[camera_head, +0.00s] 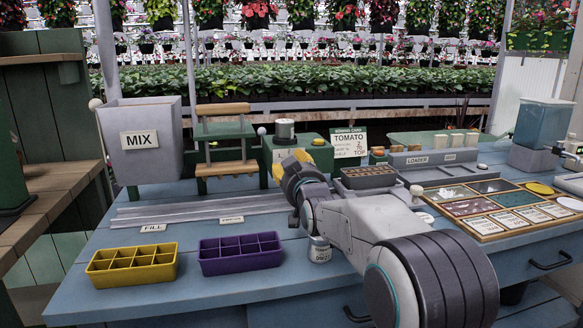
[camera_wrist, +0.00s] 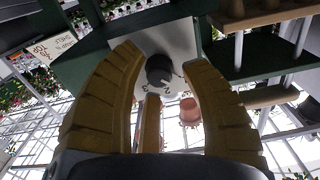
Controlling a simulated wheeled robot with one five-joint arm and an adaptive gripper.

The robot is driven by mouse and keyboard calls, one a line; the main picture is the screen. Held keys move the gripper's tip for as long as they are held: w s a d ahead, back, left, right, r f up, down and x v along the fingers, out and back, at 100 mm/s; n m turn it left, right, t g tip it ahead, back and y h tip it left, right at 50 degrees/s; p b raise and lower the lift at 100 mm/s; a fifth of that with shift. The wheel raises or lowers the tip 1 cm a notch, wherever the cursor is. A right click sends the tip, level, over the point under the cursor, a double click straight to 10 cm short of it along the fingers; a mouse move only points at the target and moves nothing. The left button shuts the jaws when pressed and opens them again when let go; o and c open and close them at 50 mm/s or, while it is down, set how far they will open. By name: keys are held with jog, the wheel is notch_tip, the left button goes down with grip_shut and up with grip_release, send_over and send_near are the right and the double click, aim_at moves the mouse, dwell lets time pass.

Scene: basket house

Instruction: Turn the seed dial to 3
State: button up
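The seed dial (camera_wrist: 159,69) is a dark round knob on a pale plate in the wrist view. Small marks that look like digits sit around it, but its setting is too small to read. My gripper (camera_wrist: 163,58) has yellow ribbed fingers, spread on either side of the knob with visible gaps. In the head view my gripper (camera_head: 291,157) is at the front of a green box (camera_head: 318,152) with a metal cylinder on top. My gripper and arm hide the dial there. The seed card (camera_head: 349,143) reads TOMATO; its smaller lines are unclear.
A grey MIX hopper (camera_head: 143,165) stands left on the blue bench. Yellow (camera_head: 133,277) and purple (camera_head: 239,268) cell trays lie at the front. A dark-filled tray (camera_head: 368,177) and a LOADER unit (camera_head: 432,159) stand right of my gripper. A compartment board (camera_head: 467,232) lies farther right.

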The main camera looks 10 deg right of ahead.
jog(key=shift+r, duration=0.1)
grip_shut()
jog(key=shift+m, duration=0.3)
jog(key=shift+d+m+b, duration=0.15)
jog(key=shift+m+b, duration=4.15)
jog(key=shift+m, duration=4.3)
